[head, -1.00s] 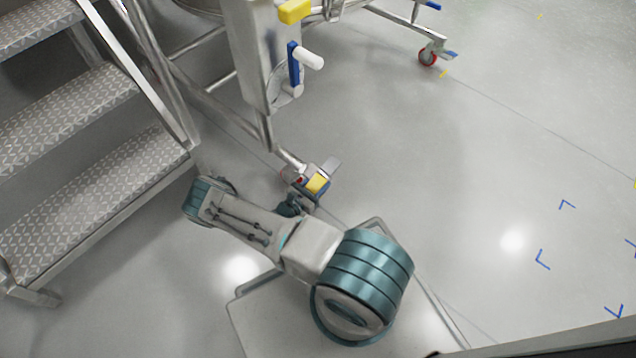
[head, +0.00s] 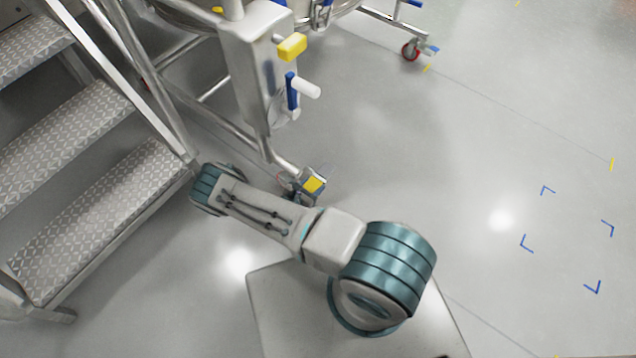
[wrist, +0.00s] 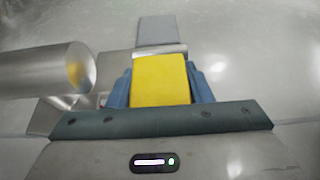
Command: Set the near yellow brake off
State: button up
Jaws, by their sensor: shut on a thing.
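The near yellow brake (head: 314,184) is a small yellow pedal on the caster at the foot of the steel frame's near leg. In the wrist view the yellow pedal (wrist: 160,80) fills the space between the blue fingers. My gripper (wrist: 160,88) is shut on it, one finger on each side. In the head view my arm hides most of the gripper and part of the caster. A flat grey plate (wrist: 157,30) shows beyond the pedal in the wrist view.
Metal steps (head: 90,200) stand close on the left of my arm. The steel frame's column (head: 258,80) carries a blue crank with a white handle (head: 306,89) and a yellow block (head: 292,46). The floor to the right is clear.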

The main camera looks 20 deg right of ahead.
jog(key=o, duration=1.4)
jog(key=p+v, duration=0.3)
jog(key=v, duration=1)
jog(key=shift+s+a+p, duration=0.2)
jog(key=shift+a+p, duration=0.1)
jog(key=shift+a, duration=0.05)
